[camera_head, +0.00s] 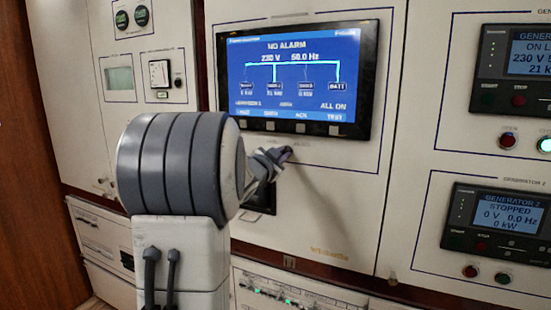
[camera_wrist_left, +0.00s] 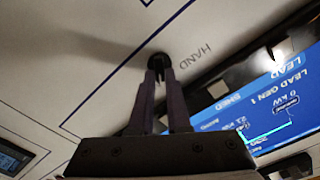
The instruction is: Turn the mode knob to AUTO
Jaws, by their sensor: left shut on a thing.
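The mode knob (camera_wrist_left: 159,59) is a small round black knob on the pale panel, seen in the left wrist view. The printed word HAND (camera_wrist_left: 196,57) is beside it. No AUTO label is readable. My left gripper (camera_wrist_left: 160,72) is shut on the knob, its two dark fingers close together at it. In the head view my left gripper (camera_head: 284,155) reaches the panel just under the large screen, and the knob is hidden behind its fingertips. The knob's pointing direction cannot be made out. My right gripper is not in view.
The large blue screen (camera_head: 295,75) reads NO ALARM and sits just above the gripper. Generator controllers (camera_head: 497,222) with buttons are on the panel at right. A dark recess (camera_head: 262,197) lies below the gripper. A row of breakers (camera_head: 285,298) runs along the bottom.

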